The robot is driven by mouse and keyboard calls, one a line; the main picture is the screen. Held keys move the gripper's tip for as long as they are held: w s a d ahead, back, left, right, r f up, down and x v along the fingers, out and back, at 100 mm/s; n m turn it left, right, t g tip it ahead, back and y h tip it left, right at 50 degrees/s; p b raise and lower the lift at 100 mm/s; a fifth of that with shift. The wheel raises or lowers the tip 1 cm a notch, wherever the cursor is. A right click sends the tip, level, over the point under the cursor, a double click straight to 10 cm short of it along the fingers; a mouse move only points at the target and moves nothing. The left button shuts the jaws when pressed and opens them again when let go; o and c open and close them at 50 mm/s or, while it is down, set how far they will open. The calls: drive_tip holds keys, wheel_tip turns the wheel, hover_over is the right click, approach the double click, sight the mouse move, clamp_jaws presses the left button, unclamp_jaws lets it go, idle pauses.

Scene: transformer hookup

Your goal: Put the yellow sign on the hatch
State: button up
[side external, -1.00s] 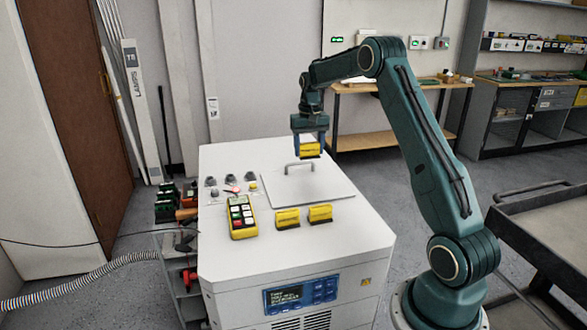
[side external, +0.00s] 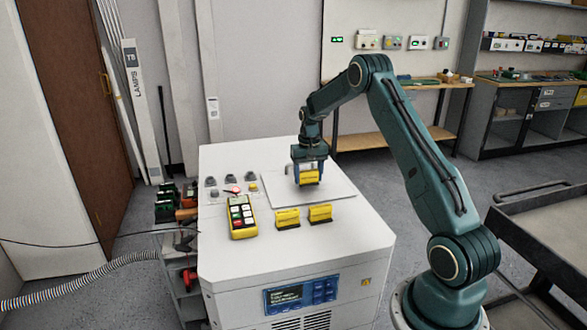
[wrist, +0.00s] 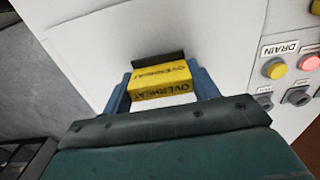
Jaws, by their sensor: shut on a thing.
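A yellow sign with OVERHEAT lettering and a dark base strip (side external: 309,178) is between the fingers of my gripper (side external: 308,170). In the wrist view the sign (wrist: 160,78) sits between the two blue fingers of my gripper (wrist: 161,88), which are shut on it. The hatch (side external: 335,195) is a flat pale panel on the white cabinet top, with a grey handle partly hidden behind my gripper. The sign is low over the hatch; I cannot tell whether it touches.
Two other yellow signs (side external: 288,219) (side external: 320,213) stand on the cabinet top (side external: 345,242) in front of the hatch. A yellow keypad device (side external: 242,217) lies left of them. Several knobs and a red lamp (side external: 233,189) are left of the hatch.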

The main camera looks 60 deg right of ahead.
sight(308, 171)
drive_tip(key=shift+f, duration=0.75)
drive_tip(key=shift+f, duration=0.15)
drive_tip(key=o, duration=1)
drive_tip(key=shift+c, duration=0.2)
wheel_tip(308, 171, up, 12)
drive_tip(key=shift+r, duration=0.2)
